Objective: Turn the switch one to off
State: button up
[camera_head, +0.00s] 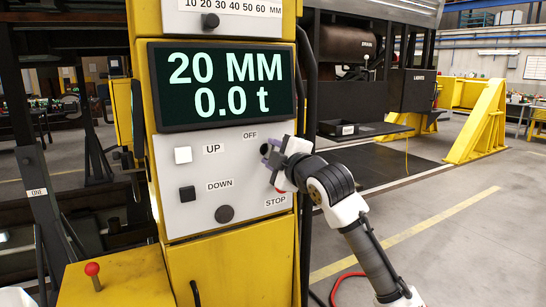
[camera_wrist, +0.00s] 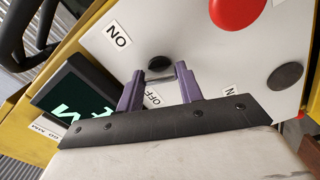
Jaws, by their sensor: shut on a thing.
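The switch (camera_wrist: 160,66) is a dark round knob on the light grey control panel (camera_head: 205,222). In the wrist view it sits between the two purple fingers of my gripper (camera_wrist: 160,80), which are shut on it. An ON label (camera_wrist: 118,36) and an OFF label (camera_wrist: 154,98) lie on two sides of the knob. In the head view my gripper (camera_head: 268,151) is at the right side of the panel, just below the OFF label (camera_head: 250,135), and covers the ON label. The exact angle of the knob cannot be told.
The display (camera_head: 222,84) above reads 20 MM and 0.0 t. A red button (camera_wrist: 237,10) is close to my gripper. Open floor lies to the right.

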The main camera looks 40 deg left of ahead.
jog(key=shift+n, duration=2)
jog(key=o, duration=1)
jog(key=b+v, duration=0.3)
jog(key=v, duration=1.1)
jog(key=shift+b, duration=0.3)
